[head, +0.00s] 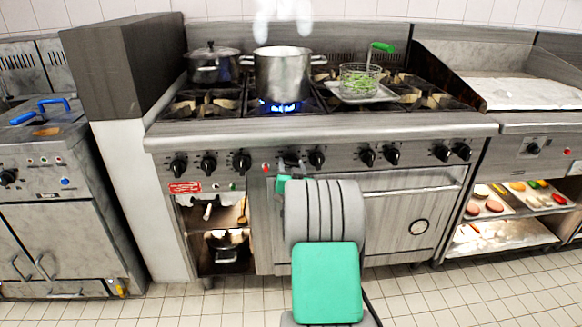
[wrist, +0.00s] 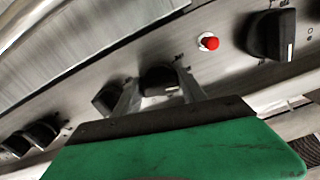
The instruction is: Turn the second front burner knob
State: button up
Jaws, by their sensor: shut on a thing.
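A row of black burner knobs runs along the stove's front panel. My gripper (head: 290,166) is at the knob just right of the red light in the head view; my arm partly covers that spot. In the wrist view my gripper (wrist: 160,92) has its two fingers on either side of this black knob (wrist: 157,78), shut on it. A neighbouring knob (head: 316,158) is just right of it in the head view and also shows in the wrist view (wrist: 108,97). The held knob's exact turn angle is hard to read.
A steel pot (head: 282,76) steams over a lit blue flame (head: 280,106). A red light (wrist: 208,42) is beside the held knob.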

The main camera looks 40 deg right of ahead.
jog(key=shift+f, duration=0.1)
jog(key=m+b, duration=0.2)
jog(key=m, duration=0.1)
jog(key=shift+m, duration=0.4)
jog(key=shift+m+b, duration=0.7)
jog(key=shift+m, duration=0.7)
jog(key=o, duration=1.3)
jog(key=p+v, duration=0.1)
jog(key=v, duration=0.6)
jog(key=shift+s+a, duration=0.25)
jog(key=shift+a, duration=0.05)
